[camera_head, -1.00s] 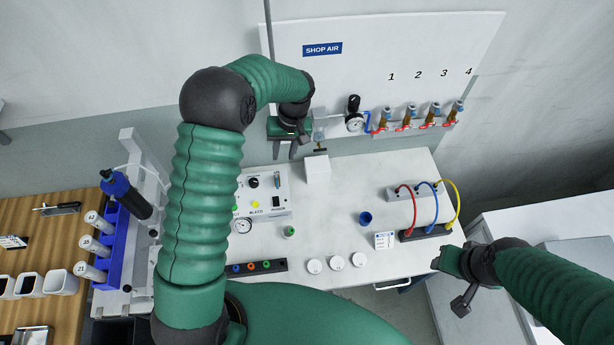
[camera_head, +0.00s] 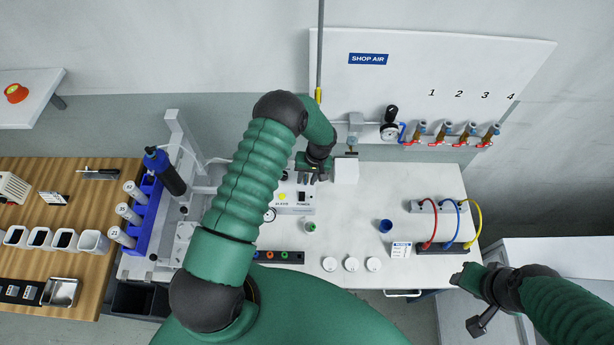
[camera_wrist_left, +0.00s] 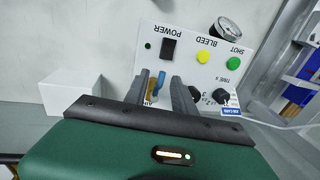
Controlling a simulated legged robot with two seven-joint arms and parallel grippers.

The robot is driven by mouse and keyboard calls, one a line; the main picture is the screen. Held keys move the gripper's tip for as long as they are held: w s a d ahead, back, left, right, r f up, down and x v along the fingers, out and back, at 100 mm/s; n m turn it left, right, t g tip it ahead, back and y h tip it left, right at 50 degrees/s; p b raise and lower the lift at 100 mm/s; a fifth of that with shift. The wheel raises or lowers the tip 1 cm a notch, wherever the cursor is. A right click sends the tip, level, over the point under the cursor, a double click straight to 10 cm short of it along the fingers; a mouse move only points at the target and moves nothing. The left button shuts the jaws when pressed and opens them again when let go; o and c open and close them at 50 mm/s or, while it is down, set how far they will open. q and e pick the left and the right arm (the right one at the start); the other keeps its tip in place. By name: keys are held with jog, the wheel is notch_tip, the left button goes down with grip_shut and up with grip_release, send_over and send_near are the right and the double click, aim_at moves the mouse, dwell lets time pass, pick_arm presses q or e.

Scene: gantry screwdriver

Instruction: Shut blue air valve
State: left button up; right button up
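The blue air valve (camera_wrist_left: 160,82) shows in the left wrist view as a small blue lever with a brass-coloured body, on the near side of the white control box. My left gripper (camera_wrist_left: 160,88) is open, with one dark finger on each side of the lever. I cannot tell whether either finger touches it. In the head view my left gripper (camera_head: 312,178) hangs over the back of the control box (camera_head: 297,208) and hides the valve. My right gripper (camera_head: 459,278) is at the bench's right front corner, away from the valve; its opening is unclear.
A white block (camera_head: 346,171) stands right beside my left gripper. The box carries a black power switch (camera_wrist_left: 168,48), a yellow button (camera_wrist_left: 203,57), a green button (camera_wrist_left: 232,62) and a gauge (camera_wrist_left: 229,29). Red-handled valves (camera_head: 443,142) line the back wall. The bench middle is mostly clear.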

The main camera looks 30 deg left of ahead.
pick_arm(q)
grip_shut()
